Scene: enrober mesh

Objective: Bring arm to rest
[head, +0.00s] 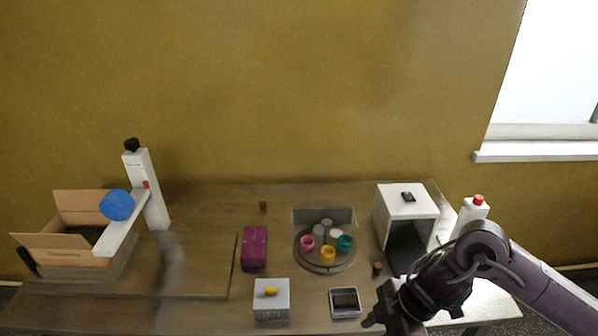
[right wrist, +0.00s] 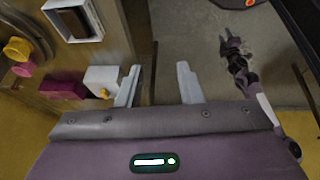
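My right arm comes in from the right in the head view, bent over the table's front right corner. Its gripper (head: 374,316) is low by the front edge, and its fingers are hard to make out there. In the right wrist view the right gripper (right wrist: 158,88) has its two pale fingers wide apart with nothing between them. The table edge and the floor lie beyond them. The head view does not show my left gripper. A dark arm over the floor in the right wrist view looks like mine, with a small gripper (right wrist: 230,46) whose opening is unclear.
A white open-fronted box (head: 407,202) stands close to my right arm. A round turntable (head: 325,262) holds several coloured cups. A black-topped tray (head: 345,303), a white block (head: 271,299) and a purple box (head: 254,249) are nearby. A cardboard box (head: 62,243) is far left.

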